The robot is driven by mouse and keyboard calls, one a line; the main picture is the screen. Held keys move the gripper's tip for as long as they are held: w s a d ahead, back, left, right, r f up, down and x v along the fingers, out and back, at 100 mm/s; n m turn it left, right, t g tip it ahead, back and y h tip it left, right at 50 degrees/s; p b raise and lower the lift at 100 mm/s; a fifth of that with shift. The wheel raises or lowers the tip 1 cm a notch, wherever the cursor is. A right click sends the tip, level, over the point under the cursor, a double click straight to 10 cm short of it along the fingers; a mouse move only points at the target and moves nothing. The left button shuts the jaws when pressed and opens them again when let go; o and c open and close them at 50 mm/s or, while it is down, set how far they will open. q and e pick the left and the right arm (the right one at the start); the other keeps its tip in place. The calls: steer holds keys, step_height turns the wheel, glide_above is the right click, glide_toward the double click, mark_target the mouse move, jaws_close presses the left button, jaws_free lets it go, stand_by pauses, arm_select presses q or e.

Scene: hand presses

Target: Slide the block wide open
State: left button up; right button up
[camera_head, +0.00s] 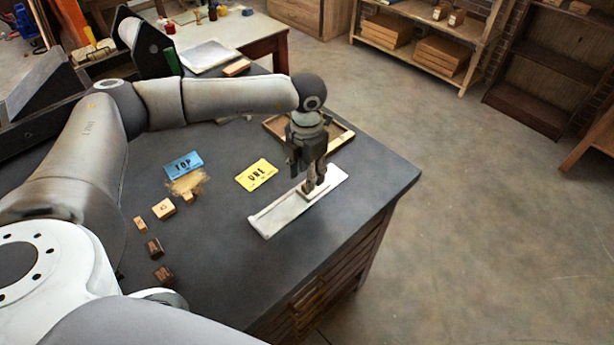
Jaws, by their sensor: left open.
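A long white tray-like track (272,222) lies slantwise near the right edge of the dark table. A small wooden block (313,190) sits on it, toward the middle of its length. My left gripper (311,181) points down over the track, with its fingers at the block. The fingers are open, and they partly hide the block. I cannot tell whether they touch it. My right gripper is out of view.
A yellow card (256,174) and a blue card (184,165) lie left of the track. Several small wooden blocks (163,208) lie further left. A shallow wooden tray (341,137) lies behind my gripper. The table's right edge (400,190) is close to the track.

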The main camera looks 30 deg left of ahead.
arm_select(q)
steer(key=shift+f, duration=1.6)
jaws_close()
steer(key=shift+w, duration=0.1)
